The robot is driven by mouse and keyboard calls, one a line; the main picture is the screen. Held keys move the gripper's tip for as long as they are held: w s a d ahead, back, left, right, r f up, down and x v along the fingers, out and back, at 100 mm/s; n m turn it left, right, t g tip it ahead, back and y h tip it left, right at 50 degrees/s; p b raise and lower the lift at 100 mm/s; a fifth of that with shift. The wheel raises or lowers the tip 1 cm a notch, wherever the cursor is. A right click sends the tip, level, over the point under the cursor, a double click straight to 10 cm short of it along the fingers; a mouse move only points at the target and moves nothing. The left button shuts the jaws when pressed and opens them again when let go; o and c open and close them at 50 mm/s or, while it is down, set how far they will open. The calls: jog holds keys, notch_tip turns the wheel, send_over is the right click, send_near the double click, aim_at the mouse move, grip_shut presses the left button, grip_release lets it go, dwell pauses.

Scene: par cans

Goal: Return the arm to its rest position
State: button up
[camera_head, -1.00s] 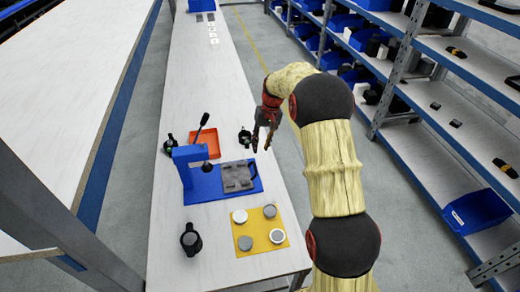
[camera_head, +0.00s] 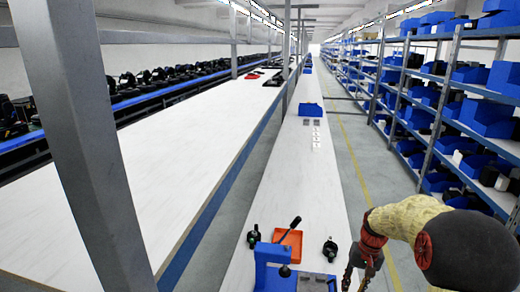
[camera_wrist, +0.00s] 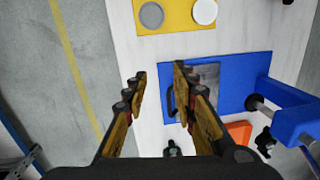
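My gripper (camera_wrist: 158,85) is open and empty in the wrist view, its two fingers well apart. It points down over the edge of the narrow white bench (camera_wrist: 150,120), with the floor to its left. In the head view my gripper (camera_head: 355,270) is at the bottom right, beside the bench's right edge, with only part of my arm showing. Nothing is held between the fingers.
The blue press (camera_head: 273,265) and orange tray (camera_head: 288,240) stand on the bench. The wrist view shows the blue base (camera_wrist: 232,75) and a yellow mat (camera_wrist: 175,22) with pale discs. Shelves with blue bins (camera_head: 490,115) line the right; the aisle (camera_head: 365,165) is clear.

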jog(key=s+a+r+n+t, duration=0.1)
jog(key=s+a+r+t, duration=0.1)
jog(key=s+r, duration=0.4)
jog(key=s+a+r+n+t+h, duration=0.1)
jog(key=s+a+r, duration=0.4)
jog(key=s, duration=0.8)
jog(key=s+a+r+t, duration=0.3)
jog(key=s+a+r, duration=0.1)
jog(key=s+r, duration=0.5)
jog(key=shift+s+a+n, duration=0.25)
jog(key=shift+s+n, duration=0.15)
jog(key=shift+s, duration=0.1)
